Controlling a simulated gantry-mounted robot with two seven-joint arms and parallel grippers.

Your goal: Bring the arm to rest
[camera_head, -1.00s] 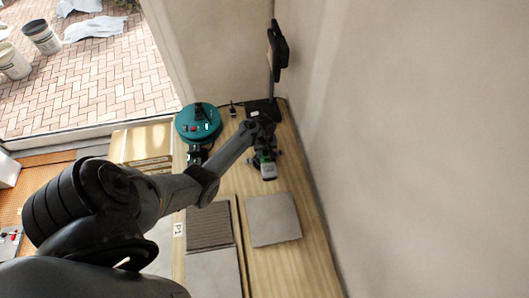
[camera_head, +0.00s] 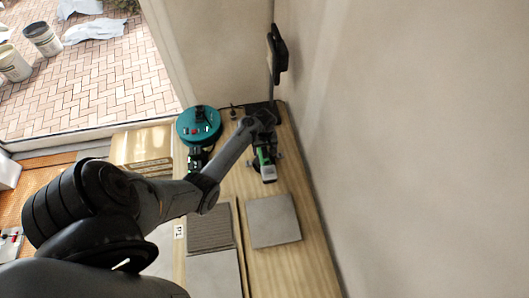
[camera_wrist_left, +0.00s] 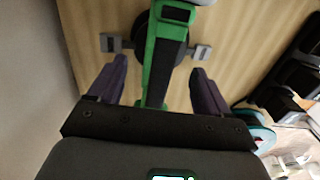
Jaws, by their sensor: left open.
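My left arm comes in from the left in the head view and reaches over the wooden bench. My left gripper (camera_wrist_left: 152,85) is open in the wrist view, with its two dark fingers apart on either side of a green and black tool (camera_wrist_left: 166,50). The fingers do not visibly touch the tool. The tool also shows in the head view (camera_head: 265,166), standing on the bench by the wall, just below the end of my arm. The left fingertips are hidden or too small to make out in the head view. My right gripper is not in view.
A grey tile (camera_head: 272,221) lies on the wooden bench (camera_head: 300,270). Ridged and plain grey panels (camera_head: 212,270) lie left of it. A round teal device (camera_head: 199,124) sits at the back. A black screen on a post (camera_head: 278,50) stands by the right wall.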

